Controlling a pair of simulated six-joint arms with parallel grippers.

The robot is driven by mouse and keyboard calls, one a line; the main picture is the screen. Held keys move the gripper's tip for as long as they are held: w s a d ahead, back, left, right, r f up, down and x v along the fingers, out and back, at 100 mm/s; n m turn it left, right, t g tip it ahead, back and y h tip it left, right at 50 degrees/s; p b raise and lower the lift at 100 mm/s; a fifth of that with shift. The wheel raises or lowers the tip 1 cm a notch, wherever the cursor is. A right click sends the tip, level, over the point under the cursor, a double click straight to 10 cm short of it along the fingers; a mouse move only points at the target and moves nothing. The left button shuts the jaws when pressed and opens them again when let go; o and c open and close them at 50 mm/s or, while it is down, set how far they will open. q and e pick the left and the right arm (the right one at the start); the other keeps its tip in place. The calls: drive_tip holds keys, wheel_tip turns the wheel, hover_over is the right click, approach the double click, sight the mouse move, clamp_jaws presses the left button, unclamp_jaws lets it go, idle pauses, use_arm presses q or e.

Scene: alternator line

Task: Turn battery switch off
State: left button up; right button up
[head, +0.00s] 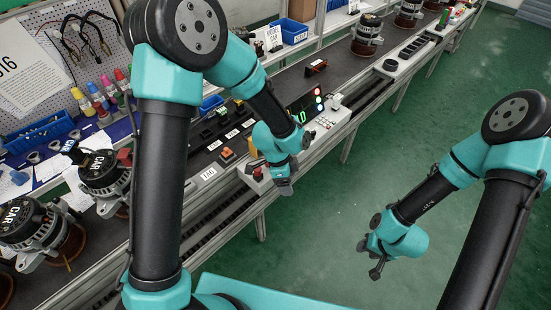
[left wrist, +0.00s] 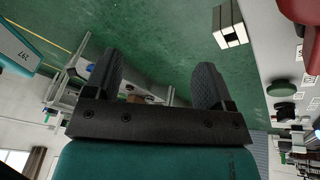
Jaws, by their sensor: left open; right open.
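An orange-red switch (head: 227,154) sits on the dark panel along the bench front in the head view, and a red knob (head: 257,174) sits on a pale box to its right. I cannot tell for certain which is the battery switch. My left gripper (head: 285,187) hangs just right of the red knob, apart from it, at the bench's front edge. In the left wrist view its two fingers (left wrist: 157,82) are spread with nothing between them; a large red part (left wrist: 302,10) shows at the upper right. My right gripper (head: 376,271) is open and empty over the green floor.
A small lit display (head: 299,112) stands behind my left forearm, with a button panel (head: 322,124) beside it. Alternators (head: 105,172) stand on the bench at left. A green button (left wrist: 283,87) shows in the left wrist view. The green floor (head: 330,215) is clear.

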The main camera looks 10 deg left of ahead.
use_arm(q)
drive_tip(key=w+a+r+m+y, duration=0.2)
drive_tip(key=w+a+r+m, duration=0.1)
drive_tip(key=r, duration=0.5)
drive_tip(key=w+a+r+m+t+y, duration=0.1)
drive_tip(key=w+a+r+m, duration=0.3)
drive_tip(key=r, duration=0.4)
drive_tip(key=shift+w+a+r+m+y, duration=0.3)
drive_tip(key=shift+w+m+y, duration=0.1)
wheel_tip(320, 180, down, 18)
drive_tip(key=shift+r, duration=0.25)
drive_tip(key=shift+c, duration=0.4)
drive_tip(key=c, duration=0.9)
drive_tip(key=shift+o, duration=0.2)
